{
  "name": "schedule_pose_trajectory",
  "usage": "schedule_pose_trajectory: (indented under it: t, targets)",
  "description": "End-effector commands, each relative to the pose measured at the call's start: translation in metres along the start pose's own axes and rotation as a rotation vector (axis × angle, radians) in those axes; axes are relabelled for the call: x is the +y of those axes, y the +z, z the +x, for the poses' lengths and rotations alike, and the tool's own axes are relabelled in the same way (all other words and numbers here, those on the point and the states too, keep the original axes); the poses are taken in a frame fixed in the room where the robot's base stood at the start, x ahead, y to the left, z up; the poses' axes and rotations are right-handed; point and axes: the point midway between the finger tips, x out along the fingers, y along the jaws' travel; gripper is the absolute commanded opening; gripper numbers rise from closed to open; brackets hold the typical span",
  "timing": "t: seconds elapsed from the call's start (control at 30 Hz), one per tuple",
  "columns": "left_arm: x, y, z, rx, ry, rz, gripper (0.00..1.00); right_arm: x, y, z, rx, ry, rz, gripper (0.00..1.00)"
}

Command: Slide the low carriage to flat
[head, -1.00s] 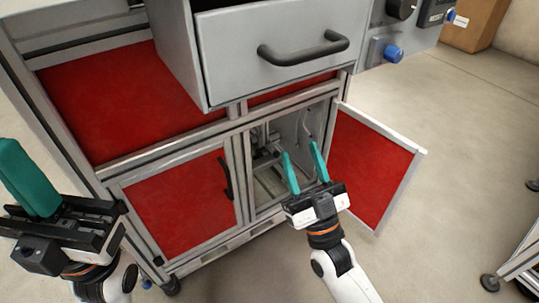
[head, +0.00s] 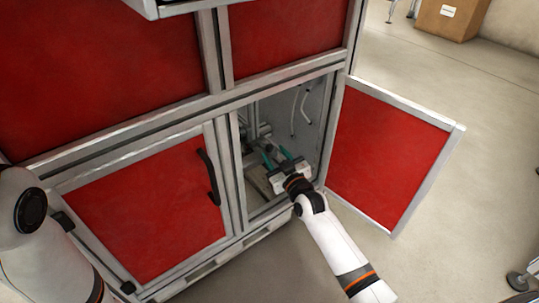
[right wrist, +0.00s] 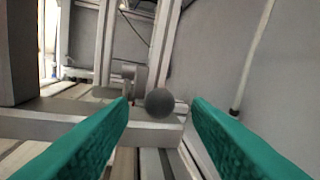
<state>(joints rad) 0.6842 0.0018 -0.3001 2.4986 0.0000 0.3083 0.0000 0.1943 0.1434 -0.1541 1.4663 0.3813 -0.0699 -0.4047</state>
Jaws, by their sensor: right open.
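My right gripper (head: 277,157) is inside the open lower cabinet, its teal fingers apart and pointing inward. In the right wrist view the fingers (right wrist: 160,104) stand to either side of a dark round knob (right wrist: 159,102), with gaps on both sides. The knob sits in front of a pale metal crossbar (right wrist: 60,126), which looks like part of the low carriage, above floor rails. I cannot tell the carriage's full outline or its tilt. In the head view, my gripper partly hides the mechanism (head: 252,130). My left gripper is out of view; only its arm shows at left.
The cabinet's red door (head: 385,150) stands open to the right of my right arm. A shut red door (head: 145,210) with a black handle (head: 209,177) is on the left. In the right wrist view, a grey wall (right wrist: 225,60) and pale tube (right wrist: 255,60) are close on the right.

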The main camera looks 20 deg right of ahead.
Motion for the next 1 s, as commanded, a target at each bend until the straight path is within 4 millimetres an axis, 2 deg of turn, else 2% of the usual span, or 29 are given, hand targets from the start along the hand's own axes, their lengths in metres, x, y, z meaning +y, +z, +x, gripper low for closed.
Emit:
schedule_pose_trajectory:
  t: [0.03,0.2,0.37,0.6,0.67,0.9,1.0]
  targets:
    - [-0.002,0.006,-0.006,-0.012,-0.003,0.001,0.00,0.001,-0.004,0.010,-0.004,-0.001,0.001,0.45]
    - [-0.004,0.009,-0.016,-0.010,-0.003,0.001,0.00,0.001,-0.002,0.032,-0.002,0.000,0.001,0.45]
    - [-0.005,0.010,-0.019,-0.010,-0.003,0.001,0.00,0.000,0.000,0.040,-0.002,0.000,0.001,0.45]
    - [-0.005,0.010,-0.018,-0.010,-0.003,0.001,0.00,0.000,0.001,0.040,-0.001,0.000,0.001,0.45]
    - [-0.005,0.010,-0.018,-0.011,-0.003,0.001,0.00,0.000,0.001,0.040,-0.001,0.000,0.001,0.38]
    - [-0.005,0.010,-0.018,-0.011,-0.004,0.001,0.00,0.000,0.001,0.040,-0.001,0.000,0.000,0.00]
    - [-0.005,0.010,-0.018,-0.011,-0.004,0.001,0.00,0.000,0.001,0.040,-0.001,0.000,0.000,0.00]
